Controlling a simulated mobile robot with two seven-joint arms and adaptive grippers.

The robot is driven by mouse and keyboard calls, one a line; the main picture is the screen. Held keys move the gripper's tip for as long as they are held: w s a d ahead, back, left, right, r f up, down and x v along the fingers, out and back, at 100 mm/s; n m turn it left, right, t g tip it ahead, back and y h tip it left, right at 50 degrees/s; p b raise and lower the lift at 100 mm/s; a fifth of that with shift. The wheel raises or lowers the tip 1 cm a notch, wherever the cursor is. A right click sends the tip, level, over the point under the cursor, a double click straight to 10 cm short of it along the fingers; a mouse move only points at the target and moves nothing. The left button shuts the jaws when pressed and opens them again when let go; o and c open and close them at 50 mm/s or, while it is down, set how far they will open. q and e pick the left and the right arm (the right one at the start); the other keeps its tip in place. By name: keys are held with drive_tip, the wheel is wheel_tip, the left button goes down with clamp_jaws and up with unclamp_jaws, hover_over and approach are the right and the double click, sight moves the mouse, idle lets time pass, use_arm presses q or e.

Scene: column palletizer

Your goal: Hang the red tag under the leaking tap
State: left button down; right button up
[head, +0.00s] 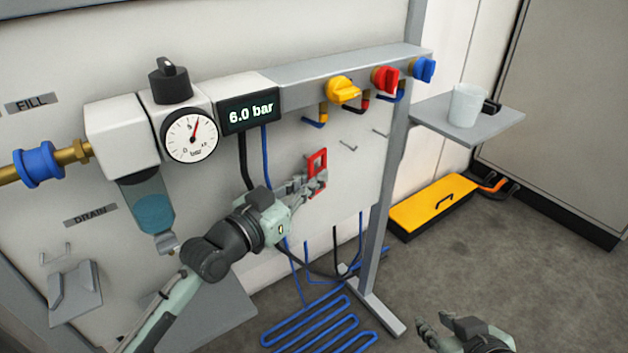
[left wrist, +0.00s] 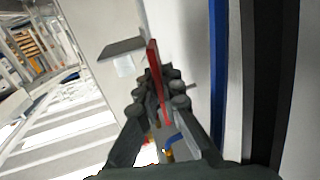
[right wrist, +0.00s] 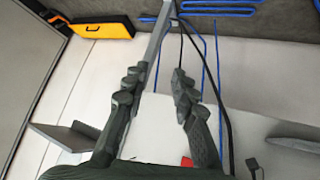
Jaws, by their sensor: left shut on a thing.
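The red tag (head: 317,160), a flat frame with an opening, is held upright in front of the white panel; it shows edge-on in the left wrist view (left wrist: 153,62). My left gripper (head: 312,182) is shut on it, below the rail. The yellow tap (head: 343,90), red tap (head: 386,78) and blue tap (head: 424,68) stand in a row on the rail, up and right of the tag. I cannot tell which leaks. Small hooks (head: 348,146) (head: 381,133) stick out below the taps. My right gripper (head: 433,322) is open and empty, away from the panel; its fingers (right wrist: 157,85) are apart.
A gauge (head: 190,136) and a 6.0 bar display (head: 248,112) sit left of the taps. Dark and blue hoses hang behind my left arm. A grey shelf (head: 505,126) with a white cup (head: 467,105) is at the right. A yellow case (head: 430,208) lies on the floor.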

use_arm(q)
drive_tip(key=shift+w+a+f+b, duration=0.5)
drive_tip(key=shift+w+f+b, duration=0.2)
drive_tip(key=shift+b, duration=0.05)
use_arm(e)
drive_tip(key=w+a+r+t+y, duration=0.2)
drive_tip(key=w+a+r+t, duration=0.2)
drive_tip(key=a+r, duration=0.1)
drive_tip(key=shift+a+r+n, duration=0.2)
drive_tip(key=shift+r+n, duration=0.1)
drive_tip(key=shift+r, duration=0.05)
drive_tip(key=shift+w, duration=0.1)
idle(0.5)
use_arm(q)
drive_tip(key=c, duration=1.6)
unclamp_jaws()
drive_tip(key=shift+s+a, duration=0.1)
